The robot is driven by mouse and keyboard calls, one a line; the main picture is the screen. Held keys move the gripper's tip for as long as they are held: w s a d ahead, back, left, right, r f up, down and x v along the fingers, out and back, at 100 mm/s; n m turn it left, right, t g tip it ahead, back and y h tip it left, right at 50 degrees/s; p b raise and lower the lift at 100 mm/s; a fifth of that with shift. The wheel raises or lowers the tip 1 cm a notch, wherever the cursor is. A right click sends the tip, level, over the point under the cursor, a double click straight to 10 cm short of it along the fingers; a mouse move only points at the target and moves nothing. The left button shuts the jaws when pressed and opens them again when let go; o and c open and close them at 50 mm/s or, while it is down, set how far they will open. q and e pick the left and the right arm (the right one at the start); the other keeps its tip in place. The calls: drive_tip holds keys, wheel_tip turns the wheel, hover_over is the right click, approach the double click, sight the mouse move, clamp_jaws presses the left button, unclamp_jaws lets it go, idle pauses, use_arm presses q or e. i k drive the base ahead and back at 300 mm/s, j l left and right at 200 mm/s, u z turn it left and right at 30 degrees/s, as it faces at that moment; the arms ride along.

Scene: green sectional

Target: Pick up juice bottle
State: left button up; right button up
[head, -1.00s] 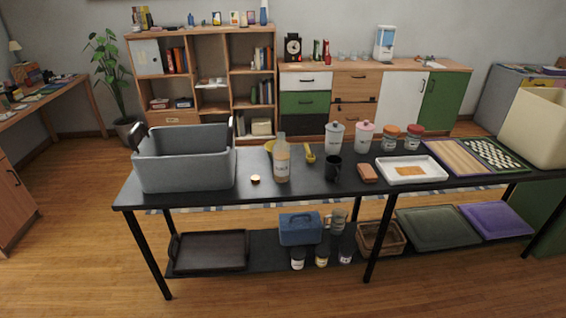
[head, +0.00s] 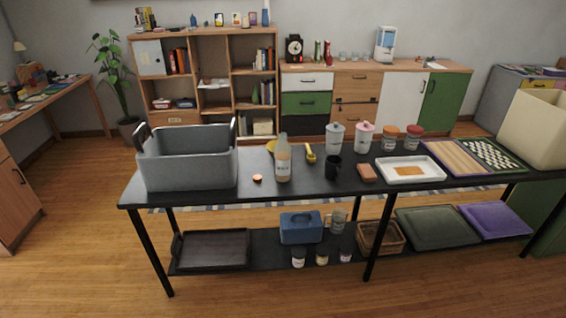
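A labelled juice bottle (head: 283,160), clear at the top with a pale orange-tan body, stands upright on the black table (head: 225,193). It is right of the grey bin and left of a black mug. A small round orange-tan lid-like piece (head: 257,178) lies on the table just left of the bottle's base. Neither of my grippers is in the head view, and nothing touches the bottle.
A grey bin (head: 190,170) with dark handles stands to the left. A black mug (head: 333,167), a brown block (head: 366,172), a white tray (head: 437,174) and several jars stand to the right. The table's front edge near the bottle is clear.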

sight(282, 150)
drive_tip(key=i+l+u, duration=0.1)
drive_tip(key=i+l, duration=0.35)
drive_tip(key=i+l+u, duration=0.1)
drive_tip(key=i+l, duration=0.3)
drive_tip(key=i+l+u, duration=0.1)
drive_tip(key=i+l, duration=0.3)
drive_tip(key=l, duration=0.15)
drive_tip(key=i+l+u, duration=0.1)
drive_tip(key=i+l, duration=0.3)
drive_tip(key=l, duration=0.15)
drive_tip(key=i+l, duration=0.15)
drive_tip(key=i+u, duration=0.05)
drive_tip(key=i, duration=0.05)
